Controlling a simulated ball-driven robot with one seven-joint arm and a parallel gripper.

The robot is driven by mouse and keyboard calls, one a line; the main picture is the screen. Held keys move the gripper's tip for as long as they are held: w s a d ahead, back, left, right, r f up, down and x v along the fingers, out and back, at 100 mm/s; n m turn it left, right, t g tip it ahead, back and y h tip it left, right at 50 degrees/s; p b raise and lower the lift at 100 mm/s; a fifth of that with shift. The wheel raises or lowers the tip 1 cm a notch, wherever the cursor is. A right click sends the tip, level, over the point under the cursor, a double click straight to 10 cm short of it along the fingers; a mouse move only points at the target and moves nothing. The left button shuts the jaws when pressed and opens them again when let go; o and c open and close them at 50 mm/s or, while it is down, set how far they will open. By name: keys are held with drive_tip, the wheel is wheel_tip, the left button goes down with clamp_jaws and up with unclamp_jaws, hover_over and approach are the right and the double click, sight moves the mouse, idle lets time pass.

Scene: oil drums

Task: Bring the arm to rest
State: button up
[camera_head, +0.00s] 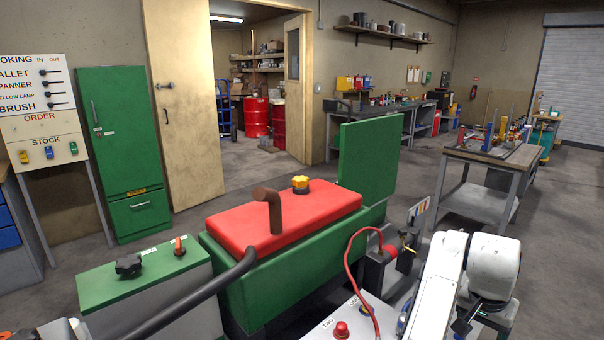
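My white arm (436,284) is folded at the lower right, with a thick rounded joint (494,262) beside it. A small dark part shows low between these links and may belong to my gripper. Its fingertips cannot be made out, and nothing is seen held. The arm's lower end is cut off by the bottom edge. Just left of the arm, a grey panel (345,322) carries a red button and a red cable.
A green machine (262,290) with a red top (288,215) and brown pipe fills the middle front. A green cabinet (128,150) stands left. Red drums (257,117) are beyond the doorway. A workbench (478,200) with tools stands right. Grey floor is open at far right.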

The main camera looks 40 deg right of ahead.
drive_tip(key=w+a+f+n+t, duration=0.2)
drive_tip(key=a+f+n, duration=0.85)
drive_tip(key=a, duration=0.35)
drive_tip(key=s+a+f+n+y, duration=0.1)
drive_tip(key=s+a+f+n, duration=0.2)
drive_tip(key=a, duration=0.5)
drive_tip(key=s+a+f+n+y, duration=0.2)
drive_tip(key=s+a+f+n, duration=0.1)
drive_tip(key=a, duration=0.5)
drive_tip(key=shift+s+f, duration=0.45)
drive_tip(key=shift+s, duration=0.35)
